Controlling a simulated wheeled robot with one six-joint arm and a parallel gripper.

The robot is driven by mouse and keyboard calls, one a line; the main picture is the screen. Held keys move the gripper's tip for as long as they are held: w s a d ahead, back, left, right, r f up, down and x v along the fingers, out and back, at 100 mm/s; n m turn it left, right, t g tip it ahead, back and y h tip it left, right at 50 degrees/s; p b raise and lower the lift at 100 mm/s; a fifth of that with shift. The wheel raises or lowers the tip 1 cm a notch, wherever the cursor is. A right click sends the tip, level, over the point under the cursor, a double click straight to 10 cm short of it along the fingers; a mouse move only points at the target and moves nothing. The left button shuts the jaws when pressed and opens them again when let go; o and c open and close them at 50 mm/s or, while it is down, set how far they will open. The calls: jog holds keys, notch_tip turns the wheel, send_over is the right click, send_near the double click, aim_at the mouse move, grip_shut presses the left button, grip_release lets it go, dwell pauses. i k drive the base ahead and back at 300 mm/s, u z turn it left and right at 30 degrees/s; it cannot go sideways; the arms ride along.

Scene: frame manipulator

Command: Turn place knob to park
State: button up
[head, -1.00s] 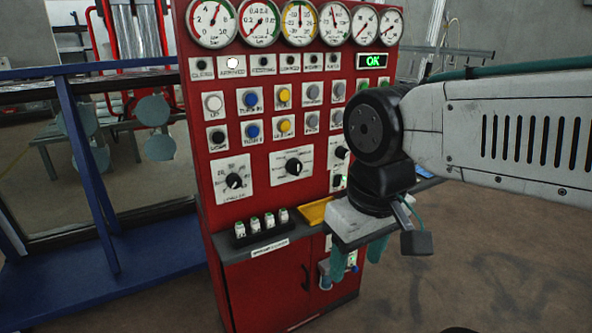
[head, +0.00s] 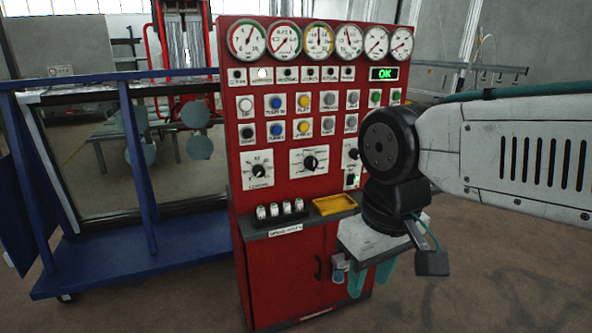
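A red control cabinet (head: 285,185) carries several rotary selector knobs on white plates. The left black knob (head: 259,171) and the middle black knob (head: 310,162) are in plain view. A third knob (head: 353,153) at the right is close beside my arm's dark joint. The labels are too small to tell which one is the place knob or where park is. My gripper (head: 371,277) points down in front of the cabinet's lower right part, below the knobs. Its two teal fingers are apart, with nothing seen between them.
Gauges (head: 319,41), a green OK display (head: 384,73) and rows of buttons (head: 303,101) sit above the knobs. A ledge holds small white-topped items (head: 274,211) and a yellow tray (head: 334,205). A blue frame (head: 136,165) stands left. Floor is clear in front.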

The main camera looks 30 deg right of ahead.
aim_at(311, 162)
jog(key=u, duration=0.5)
jog(key=i, duration=0.7)
jog(key=z, duration=1.25)
